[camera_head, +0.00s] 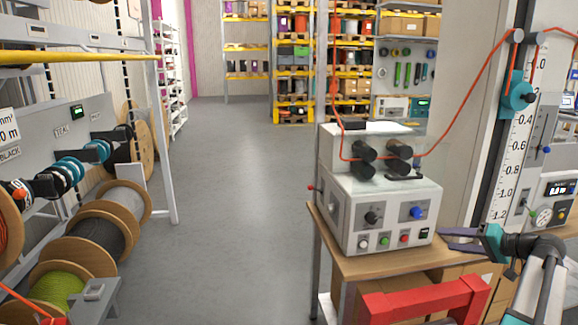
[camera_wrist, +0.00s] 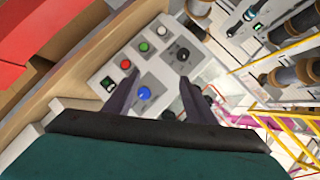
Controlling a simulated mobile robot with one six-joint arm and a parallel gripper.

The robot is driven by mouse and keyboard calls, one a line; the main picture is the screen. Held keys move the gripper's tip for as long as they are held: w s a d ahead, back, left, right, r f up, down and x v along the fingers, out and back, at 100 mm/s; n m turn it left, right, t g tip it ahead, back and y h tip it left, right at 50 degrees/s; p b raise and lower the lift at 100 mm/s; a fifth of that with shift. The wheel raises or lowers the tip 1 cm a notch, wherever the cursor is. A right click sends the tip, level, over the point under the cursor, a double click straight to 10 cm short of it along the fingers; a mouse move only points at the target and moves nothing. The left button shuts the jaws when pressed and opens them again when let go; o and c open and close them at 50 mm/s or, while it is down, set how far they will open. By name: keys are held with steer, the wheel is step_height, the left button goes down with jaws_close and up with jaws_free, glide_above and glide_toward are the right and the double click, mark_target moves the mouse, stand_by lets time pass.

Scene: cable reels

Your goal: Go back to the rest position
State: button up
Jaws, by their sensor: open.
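My gripper (camera_head: 464,240) is at the right in the head view, beside the right side of a light grey machine box (camera_head: 345,215) with knobs and buttons. Its two dark fingers (camera_wrist: 156,97) show in the wrist view, spread apart with nothing between them but the view of the machine's panel beyond. A blue knob (camera_wrist: 144,93) shows near the left finger and a black knob (camera_wrist: 182,54) farther up. I cannot tell whether a finger touches the machine.
The machine stands on a wooden bench (camera_head: 375,264), with a red frame (camera_head: 425,300) in front. An orange cable (camera_head: 462,115) runs above it. Cable reels (camera_head: 95,238) on a rack line the left. The grey floor (camera_head: 225,170) in the middle is clear.

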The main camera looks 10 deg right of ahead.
steer(key=w+a+f+n+g, duration=0.1)
steer(key=w+a+f+g, duration=0.25)
steer(key=a+f, duration=0.75)
steer(key=w+a+f+n+g, duration=0.1)
steer(key=w+a+f+g, duration=0.25)
steer(key=a+f, duration=0.75)
steer(key=s+a+f+n+g+h, duration=0.1)
steer(key=s+a+f+g, duration=0.1)
steer(key=a+f, duration=0.45)
steer(key=s+a+f+n+g+h, duration=0.1)
steer(key=s+a+f, duration=0.15)
steer(key=a, duration=0.65)
steer(key=s+a+f+n+g+h, duration=0.1)
steer(key=s+a+f+g, duration=0.1)
steer(key=a+f, duration=0.45)
steer(key=s+a+f+n+h, duration=0.25)
steer(key=s+a, duration=0.25)
steer(key=a, duration=0.3)
steer(key=s+f+g+b, duration=0.6)
steer(key=s+f+b, duration=0.2)
steer(key=s+f, duration=1.7)
steer(key=shift+d+f+b, duration=0.25)
steer(key=shift+f+b, duration=0.05)
steer(key=shift+f, duration=0.65)
